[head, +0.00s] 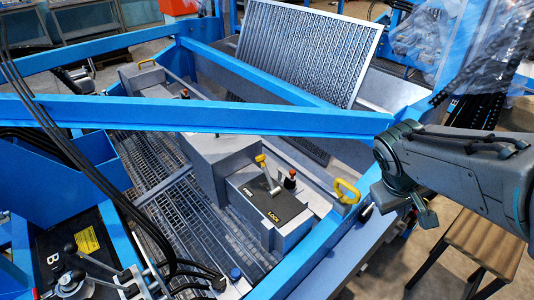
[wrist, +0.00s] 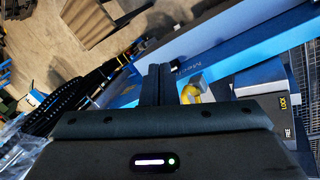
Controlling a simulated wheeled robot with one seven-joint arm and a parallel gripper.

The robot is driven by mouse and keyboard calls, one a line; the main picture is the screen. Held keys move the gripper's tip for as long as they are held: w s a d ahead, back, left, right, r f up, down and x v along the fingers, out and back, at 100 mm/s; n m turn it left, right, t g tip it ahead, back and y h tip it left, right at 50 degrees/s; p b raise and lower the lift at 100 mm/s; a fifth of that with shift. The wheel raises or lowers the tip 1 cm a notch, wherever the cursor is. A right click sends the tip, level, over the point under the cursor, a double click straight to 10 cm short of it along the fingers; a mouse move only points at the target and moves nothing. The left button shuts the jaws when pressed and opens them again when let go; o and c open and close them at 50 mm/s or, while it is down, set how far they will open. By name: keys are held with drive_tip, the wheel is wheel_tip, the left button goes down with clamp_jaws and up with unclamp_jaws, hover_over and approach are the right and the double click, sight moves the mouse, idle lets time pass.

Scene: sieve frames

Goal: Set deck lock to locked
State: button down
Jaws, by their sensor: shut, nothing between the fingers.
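The deck lock is a lever with a yellow grip (head: 261,159) and a grey shaft, on a black plate (head: 272,203) on a grey box. The plate reads FREE toward its left end and LOCK toward its lower right end. The lever leans to the upper left, toward the FREE side and away from LOCK. In the wrist view, the LOCK and FREE labels show on the plate (wrist: 286,112) at the right; I cannot make out the lever there. My gripper (wrist: 160,72) is shut and empty, apart from the lever. In the head view it is off to the right, beyond the blue rail.
A yellow loop handle (head: 346,191) stands between my gripper and the box; it also shows beside my fingers in the wrist view (wrist: 192,91). A red-topped knob (head: 290,178) stands beside the lever. A blue beam (head: 200,117) crosses behind the box. A wooden stool (head: 470,240) is at right.

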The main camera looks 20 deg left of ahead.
drive_tip(key=w+a+f+n+t+b, duration=0.2)
drive_tip(key=w+a+f+n, duration=0.1)
drive_tip(key=a, duration=0.5)
drive_tip(key=w+a+f+n+t+b, duration=0.15)
drive_tip(key=w+a+n, duration=0.25)
drive_tip(key=a, duration=0.4)
drive_tip(key=w+a+f+n+t+b, duration=0.1)
drive_tip(key=w+a+f+n+t, duration=0.2)
drive_tip(key=a, duration=0.4)
drive_tip(key=s+a+f+n+t+y+b, duration=0.1)
drive_tip(key=s+a+f+n+t+y, duration=0.1)
drive_tip(key=a, duration=0.9)
drive_tip(key=s+a+f+n+t+y+b, duration=0.1)
drive_tip(key=a+n, duration=0.4)
drive_tip(key=a, duration=0.6)
wheel_tip(320, 180, down, 2)
drive_tip(key=shift+s+f+n+t+y+b, duration=0.3)
drive_tip(key=shift+s+t+y+b, duration=0.1)
drive_tip(key=shift+s+t, duration=0.25)
